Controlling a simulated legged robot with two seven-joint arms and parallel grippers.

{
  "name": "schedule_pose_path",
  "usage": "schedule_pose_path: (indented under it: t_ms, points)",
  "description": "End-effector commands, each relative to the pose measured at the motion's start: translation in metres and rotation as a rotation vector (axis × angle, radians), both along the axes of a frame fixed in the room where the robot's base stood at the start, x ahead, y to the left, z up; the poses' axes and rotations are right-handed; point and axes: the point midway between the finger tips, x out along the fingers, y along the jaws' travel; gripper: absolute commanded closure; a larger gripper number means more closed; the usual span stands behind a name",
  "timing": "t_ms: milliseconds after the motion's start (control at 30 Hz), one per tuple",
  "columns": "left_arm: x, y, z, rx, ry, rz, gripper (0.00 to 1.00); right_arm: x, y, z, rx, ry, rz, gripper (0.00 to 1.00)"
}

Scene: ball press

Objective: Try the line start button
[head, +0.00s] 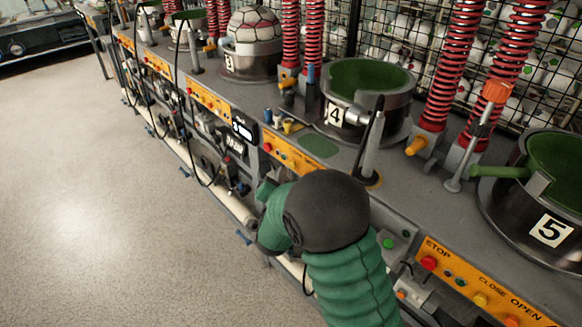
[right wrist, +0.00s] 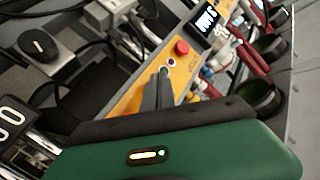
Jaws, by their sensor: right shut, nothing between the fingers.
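An orange control panel (right wrist: 186,72) shows in the right wrist view, with a red button (right wrist: 182,47), a small pale-ringed button (right wrist: 171,62) and a small green button (right wrist: 163,70) in a row. My right gripper (right wrist: 160,82) is shut and empty, its grey fingertips at the green button. I cannot tell whether they touch or press it. No label reading line start is legible. In the head view my right arm hides the fingers. The station 4 orange panel (head: 291,152) shows just beyond that arm. My left gripper is not in view.
A lit counter display (right wrist: 207,18) sits beside the panel. Along the bench stand numbered pots, including pot 4 (head: 335,115) and pot 5 (head: 551,231), with red springs (head: 452,75) behind. The floor (head: 100,200) at left is clear.

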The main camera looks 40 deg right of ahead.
Motion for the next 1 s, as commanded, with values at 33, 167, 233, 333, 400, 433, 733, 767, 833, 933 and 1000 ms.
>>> schedule_pose_path:
  t_ms: [33,167,233,333,400,433,733,767,833,933,1000]
  points:
    - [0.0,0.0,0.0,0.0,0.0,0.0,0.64,0.0,0.0,0.0,0.0,0.0,0.0,1.0]
    - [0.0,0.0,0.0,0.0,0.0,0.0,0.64,0.0,0.0,0.0,0.0,0.0,0.0,1.0]
    - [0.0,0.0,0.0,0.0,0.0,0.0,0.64,0.0,0.0,0.0,0.0,0.0,0.0,1.0]
    - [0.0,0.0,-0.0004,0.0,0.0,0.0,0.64,-0.0001,-0.0013,0.0001,0.0,0.0,0.0,1.0]
    - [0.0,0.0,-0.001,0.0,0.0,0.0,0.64,-0.0002,-0.0036,0.0004,-0.001,-0.001,-0.001,1.0]
    - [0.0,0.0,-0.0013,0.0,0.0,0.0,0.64,-0.0002,-0.0047,0.0007,-0.001,-0.001,-0.001,1.0]
    - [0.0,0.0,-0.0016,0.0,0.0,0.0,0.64,-0.0003,-0.0083,0.0016,0.0,0.0,0.0,1.0]
    - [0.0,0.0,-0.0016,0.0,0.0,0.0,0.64,-0.0003,-0.0083,0.0016,0.0,0.0,0.0,1.0]
    - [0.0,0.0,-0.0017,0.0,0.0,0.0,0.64,-0.0002,-0.0084,0.0016,0.0,0.0,0.0,1.0]
    - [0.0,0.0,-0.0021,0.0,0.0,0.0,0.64,-0.0002,-0.009,0.0016,0.0,0.0,0.0,1.0]
    - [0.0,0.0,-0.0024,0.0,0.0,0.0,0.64,-0.0002,-0.0099,0.0015,0.0,0.0,0.0,1.0]
